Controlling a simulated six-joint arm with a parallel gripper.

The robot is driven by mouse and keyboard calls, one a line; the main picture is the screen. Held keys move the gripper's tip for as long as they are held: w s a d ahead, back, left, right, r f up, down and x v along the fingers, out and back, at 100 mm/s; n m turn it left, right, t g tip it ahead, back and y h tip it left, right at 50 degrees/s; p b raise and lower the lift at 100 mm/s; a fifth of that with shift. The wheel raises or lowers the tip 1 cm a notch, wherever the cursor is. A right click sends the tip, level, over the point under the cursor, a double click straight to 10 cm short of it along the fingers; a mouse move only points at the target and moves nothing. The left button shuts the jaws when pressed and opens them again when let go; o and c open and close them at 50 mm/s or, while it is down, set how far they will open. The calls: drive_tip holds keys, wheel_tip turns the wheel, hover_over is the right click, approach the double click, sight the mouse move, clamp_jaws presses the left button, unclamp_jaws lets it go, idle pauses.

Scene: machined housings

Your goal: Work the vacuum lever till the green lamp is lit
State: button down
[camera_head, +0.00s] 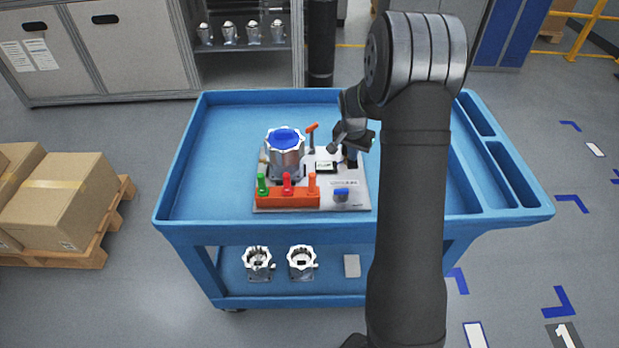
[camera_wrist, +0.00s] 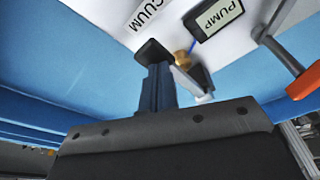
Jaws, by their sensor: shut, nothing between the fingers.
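An orange-handled lever (camera_head: 312,128), which looks like the vacuum lever, stands beside the capped housing on the base plate, its grip raised. In the wrist view its orange grip (camera_wrist: 305,82) sits on a grey rod at the right, apart from my gripper. A dark label reading PUMP (camera_wrist: 216,18) lies left of that rod. My gripper (camera_head: 340,146) is low over the back right of the plate, to the right of the lever. It is shut and empty; in the wrist view the dark fingers (camera_wrist: 155,52) point toward the plate. I cannot make out a lit green lamp.
A silver housing with a blue cap (camera_head: 285,150) stands on the pale base plate (camera_head: 355,203). Green, red and orange handles rise from an orange block (camera_head: 275,201) in front. The blue cart's (camera_head: 222,140) left side is clear.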

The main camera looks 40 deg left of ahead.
drive_tip(key=shift+f, duration=0.6)
drive_tip(key=shift+r, duration=3.1)
idle(0.9)
drive_tip(key=shift+f, duration=0.15)
idle(0.4)
drive_tip(key=shift+f, duration=2.95)
drive_tip(key=shift+r, duration=3.1)
